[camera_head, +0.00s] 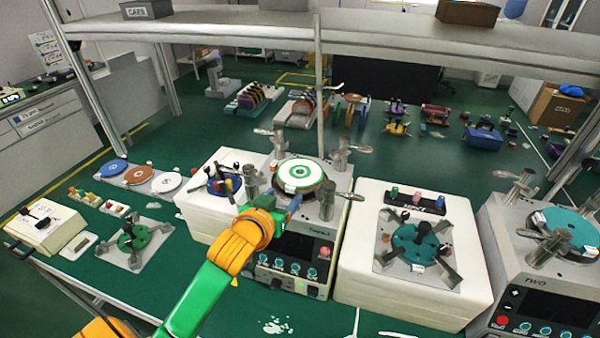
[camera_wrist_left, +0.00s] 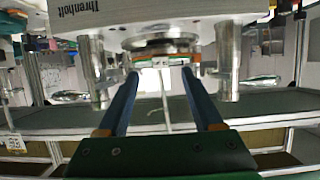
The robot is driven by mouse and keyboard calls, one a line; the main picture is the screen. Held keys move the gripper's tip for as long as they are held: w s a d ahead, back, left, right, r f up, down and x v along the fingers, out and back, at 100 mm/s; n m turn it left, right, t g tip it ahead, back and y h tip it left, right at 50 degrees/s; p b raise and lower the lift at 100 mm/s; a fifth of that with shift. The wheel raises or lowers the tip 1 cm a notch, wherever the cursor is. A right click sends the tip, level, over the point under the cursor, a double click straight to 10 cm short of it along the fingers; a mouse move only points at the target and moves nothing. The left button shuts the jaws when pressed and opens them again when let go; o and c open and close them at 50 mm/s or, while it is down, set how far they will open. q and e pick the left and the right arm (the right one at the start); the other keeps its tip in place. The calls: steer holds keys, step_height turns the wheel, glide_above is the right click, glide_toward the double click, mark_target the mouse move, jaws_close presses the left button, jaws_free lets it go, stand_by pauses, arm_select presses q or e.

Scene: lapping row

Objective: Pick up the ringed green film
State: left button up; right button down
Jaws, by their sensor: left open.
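The ringed green film (camera_head: 301,173) is a white disc with a green ring, lying flat on top of the round plate of the middle lapping machine (camera_head: 300,262). My left gripper (camera_head: 293,205) is at the near side of that plate, with its blue fingers pointing toward it. In the left wrist view the gripper (camera_wrist_left: 159,73) is open, its two blue fingers apart. A thin disc edge with a small white tab (camera_wrist_left: 160,61) shows edge-on between and just beyond the fingertips. I cannot tell whether the fingers touch it. My right gripper is not in view.
Metal posts (camera_head: 327,200) with handles stand around the plate. Blue, brown and white discs (camera_head: 166,182) lie on a strip at left. A white block with a teal fixture (camera_head: 420,243) stands at right, beside another machine (camera_head: 545,300). A shelf (camera_head: 400,40) crosses above.

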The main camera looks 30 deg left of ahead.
mark_target(290, 188)
arm_select(q)
steer(key=x, duration=0.4)
steer(key=shift+w, duration=0.2)
steer(key=shift+s+r, duration=0.2)
steer(key=shift+s, duration=0.2)
steer(key=c, duration=1)
steer(key=shift+w, duration=0.1)
jaws_close()
